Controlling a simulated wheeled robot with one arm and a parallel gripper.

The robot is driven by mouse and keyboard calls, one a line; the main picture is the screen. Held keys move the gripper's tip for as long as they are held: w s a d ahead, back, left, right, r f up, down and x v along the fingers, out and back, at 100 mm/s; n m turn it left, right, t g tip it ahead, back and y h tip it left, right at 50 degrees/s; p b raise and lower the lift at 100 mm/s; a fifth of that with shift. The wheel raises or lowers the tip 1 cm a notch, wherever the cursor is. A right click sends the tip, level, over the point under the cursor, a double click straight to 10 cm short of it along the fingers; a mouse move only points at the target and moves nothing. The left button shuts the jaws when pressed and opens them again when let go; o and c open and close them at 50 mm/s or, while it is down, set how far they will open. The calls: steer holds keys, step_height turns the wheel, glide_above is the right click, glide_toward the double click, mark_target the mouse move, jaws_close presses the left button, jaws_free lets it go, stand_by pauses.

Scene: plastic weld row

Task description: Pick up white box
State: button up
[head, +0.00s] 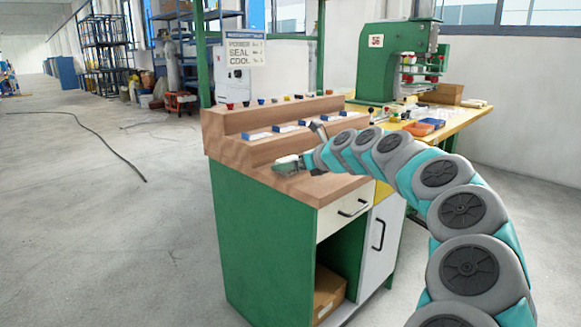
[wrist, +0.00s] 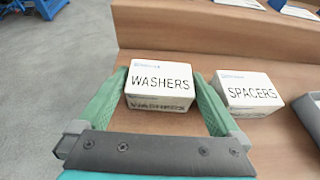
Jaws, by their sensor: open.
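Two small white boxes sit on the wooden bench top in the wrist view. One is a white box labelled WASHERS (wrist: 160,82), the other a white box labelled SPACERS (wrist: 250,90) to its right. My gripper (wrist: 161,72) is open, with one green finger on each side of the WASHERS box. The right finger is in the gap between the two boxes. I cannot tell whether the fingers touch the box. In the head view my gripper (head: 290,163) is low over the left part of the bench top; the boxes there are too small or hidden to make out.
The wooden bench (head: 335,189) has a stepped riser (head: 240,122) behind the boxes, with several blue and white items on it. A dark bin (wrist: 309,112) stands right of the SPACERS box. A green press (head: 380,60) stands on the yellow-topped table behind. The floor at left is mostly clear.

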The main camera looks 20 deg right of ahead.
steer(key=shift+w, duration=0.15)
steer(key=shift+c, duration=0.4)
steer(key=c, duration=1)
